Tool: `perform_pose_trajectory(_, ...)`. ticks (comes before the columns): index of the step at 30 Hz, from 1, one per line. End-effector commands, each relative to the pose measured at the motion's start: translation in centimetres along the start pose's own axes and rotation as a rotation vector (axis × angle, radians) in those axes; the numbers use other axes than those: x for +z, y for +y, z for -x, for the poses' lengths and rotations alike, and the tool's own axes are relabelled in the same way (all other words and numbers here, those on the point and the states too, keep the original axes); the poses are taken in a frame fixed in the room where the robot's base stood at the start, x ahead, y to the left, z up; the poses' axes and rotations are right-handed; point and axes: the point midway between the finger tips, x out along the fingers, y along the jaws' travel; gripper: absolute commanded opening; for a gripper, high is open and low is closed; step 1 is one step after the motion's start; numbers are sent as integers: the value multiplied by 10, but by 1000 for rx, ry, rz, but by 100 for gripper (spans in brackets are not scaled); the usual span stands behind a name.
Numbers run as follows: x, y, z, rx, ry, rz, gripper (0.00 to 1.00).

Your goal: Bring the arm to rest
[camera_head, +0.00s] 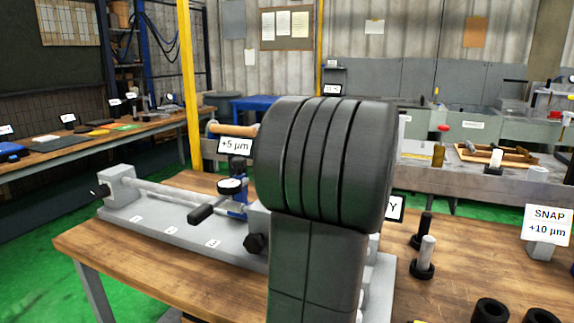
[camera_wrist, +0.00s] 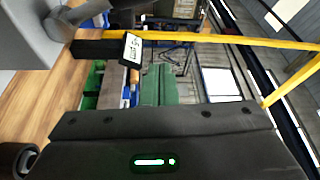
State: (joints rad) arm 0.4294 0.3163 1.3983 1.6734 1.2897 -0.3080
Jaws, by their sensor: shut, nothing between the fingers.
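My gripper (camera_wrist: 159,70) shows in the wrist view. Its wide dark body, with a green light, fills the bottom, and two narrow fingers stand together at the middle. They are shut with nothing between them. In the head view my thick dark arm rises in front of the bench and covers its middle. The gripper itself is hidden there. In the wrist view the fingers point toward the background, apart from the wooden bench top (camera_wrist: 42,105) on the left.
A grey fixture with a long bar (camera_head: 160,217) and a dial gauge (camera_head: 231,185) stands left of my arm on the bench (camera_head: 130,248). A "+5 µm" sign (camera_head: 236,146) is behind. Pegs (camera_head: 426,252) and black rings (camera_head: 490,311) stand at right, near a "SNAP" sign (camera_head: 548,225).

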Motion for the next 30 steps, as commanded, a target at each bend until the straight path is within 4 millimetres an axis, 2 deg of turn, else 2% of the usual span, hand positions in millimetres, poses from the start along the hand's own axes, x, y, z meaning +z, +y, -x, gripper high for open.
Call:
perform_pose_trajectory(1, 2, 4, 2, -6, 0, 18, 0)
perform_pose_trajectory(12, 12, -2, 10, -43, 1, 130, 0)
perform_pose_trajectory(30, 15, -6, 11, -53, 0, 160, 0)
